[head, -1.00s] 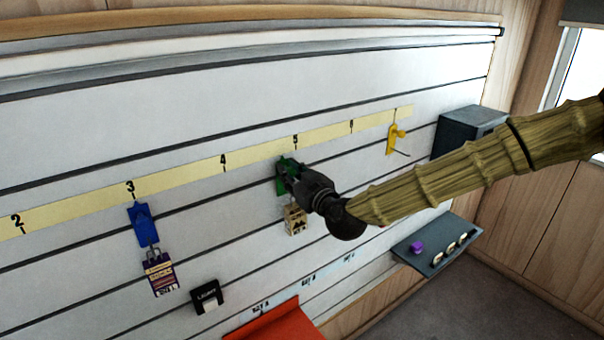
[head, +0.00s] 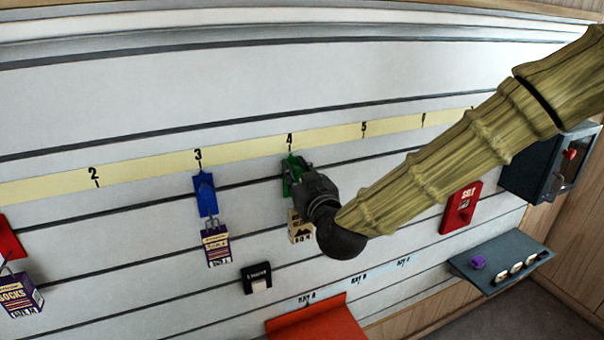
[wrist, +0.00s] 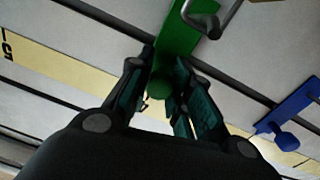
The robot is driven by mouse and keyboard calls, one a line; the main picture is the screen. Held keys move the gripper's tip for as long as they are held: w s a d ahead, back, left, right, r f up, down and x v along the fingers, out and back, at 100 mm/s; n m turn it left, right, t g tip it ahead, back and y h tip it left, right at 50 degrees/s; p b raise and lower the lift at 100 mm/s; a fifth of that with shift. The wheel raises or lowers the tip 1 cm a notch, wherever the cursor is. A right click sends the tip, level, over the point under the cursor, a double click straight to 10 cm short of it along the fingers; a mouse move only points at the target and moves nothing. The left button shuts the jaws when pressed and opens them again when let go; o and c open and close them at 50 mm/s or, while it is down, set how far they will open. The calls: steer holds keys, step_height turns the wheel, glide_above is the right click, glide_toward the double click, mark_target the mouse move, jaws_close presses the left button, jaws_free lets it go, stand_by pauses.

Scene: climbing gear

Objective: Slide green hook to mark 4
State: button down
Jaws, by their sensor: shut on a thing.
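The green hook (head: 288,178) sits on the slatted wall just below mark 4 (head: 289,139) on the yellow number strip, about in line with it. My gripper (head: 301,178) is shut on the green hook and covers part of it. In the wrist view, the green hook (wrist: 178,40) runs up between the two fingers (wrist: 163,84), which close around its round knob. A beige packet (head: 295,226) hangs below the hook, partly behind my gripper.
The blue hook (head: 205,196) with a purple packet (head: 217,246) hangs under mark 3, left of the green hook, with bare wall between. A red holder (head: 461,208) is to the right. A red shelf (head: 312,322) and a grey shelf (head: 500,264) jut out below.

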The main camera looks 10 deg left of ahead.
stand_by(0.3)
steer(key=c, duration=1.3)
jaws_free()
steer(key=shift+o, duration=0.2)
steer(key=shift+s, duration=0.1)
steer(key=v, duration=1.2)
steer(key=shift+f, duration=0.1)
steer(key=s+d+f+m+g+h, duration=0.1)
steer(key=s+d+f+g, duration=0.2)
steer(key=f, duration=0.9)
steer(key=s+d+f+m+g+h, duration=0.2)
steer(key=d+f, duration=0.3)
steer(key=f, duration=0.7)
steer(key=s+d+f+m+g+h, duration=0.1)
steer(key=s+d+f+g, duration=0.15)
steer(key=f, duration=0.95)
steer(key=s+d+f+m+g+h, duration=0.2)
steer(key=s+d+f+g, duration=0.2)
steer(key=s+d+f, duration=0.4)
steer(key=s+d+f+m+g+h, duration=0.1)
steer(key=s+d+f+g, duration=0.3)
steer(key=s+d+f, duration=0.5)
steer(key=s+f+h, duration=0.1)
steer(key=s+f, duration=0.1)
steer(key=s, duration=0.4)
steer(key=shift+f+m, duration=0.4)
